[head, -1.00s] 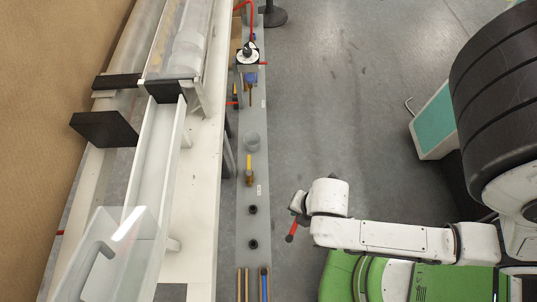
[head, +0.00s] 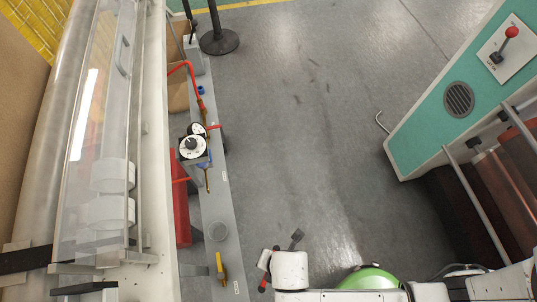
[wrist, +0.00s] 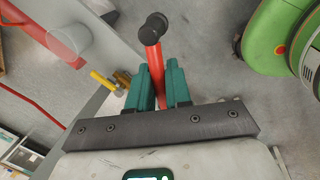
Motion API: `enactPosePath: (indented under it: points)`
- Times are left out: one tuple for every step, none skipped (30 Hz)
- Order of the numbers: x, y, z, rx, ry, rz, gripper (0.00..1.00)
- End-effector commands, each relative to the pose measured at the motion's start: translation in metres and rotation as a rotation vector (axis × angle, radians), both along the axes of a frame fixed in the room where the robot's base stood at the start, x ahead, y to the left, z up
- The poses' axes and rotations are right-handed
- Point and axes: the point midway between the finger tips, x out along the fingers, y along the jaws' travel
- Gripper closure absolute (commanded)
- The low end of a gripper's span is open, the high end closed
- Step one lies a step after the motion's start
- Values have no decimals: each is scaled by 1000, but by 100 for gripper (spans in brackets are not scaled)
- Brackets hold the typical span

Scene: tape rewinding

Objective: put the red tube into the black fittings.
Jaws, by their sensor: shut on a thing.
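My gripper (wrist: 157,66) is shut on a red tube (wrist: 155,70) in the wrist view. The tube stands between the green fingertips and ends in a black crosswise piece (wrist: 155,24), rather like a mallet head. The gripper is at the bottom of that view, over the floor to the right of the long grey shelf (head: 222,195). The black fittings on the shelf are not in either current view.
A yellow and brass tool (head: 221,268), a clear round container (head: 219,231) and a round dial device (head: 192,147) are on the shelf. A bent red pipe (head: 186,67) is at its far end. Open floor (head: 320,130) lies between the shelf and the green machine (head: 430,130).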

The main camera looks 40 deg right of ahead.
Motion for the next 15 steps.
enactPosePath:
  points:
    - [-1, 31, 3, 2, -3, 86, 100]
    - [-3, 47, 2, 1, -3, 128, 100]
    - [-7, 68, 2, 1, -3, 187, 100]
    - [-11, 83, 2, 1, -3, 229, 100]
    - [-15, 98, 3, 2, -4, 270, 100]
    - [-22, 117, 3, 2, -4, 322, 100]
    - [-28, 130, 4, 1, -4, 360, 100]
    - [-33, 141, 5, 0, -3, 394, 100]
    - [-41, 155, 6, 0, -3, 435, 100]
    - [-46, 165, 6, 2, -3, 464, 100]
    - [-52, 173, 7, 1, -2, 489, 100]
    - [-58, 183, 8, 2, -1, 519, 100]
    - [-62, 189, 9, 0, -1, 538, 100]
    - [-66, 194, 9, 0, -1, 554, 100]
    - [-70, 199, 10, 0, -1, 571, 100]
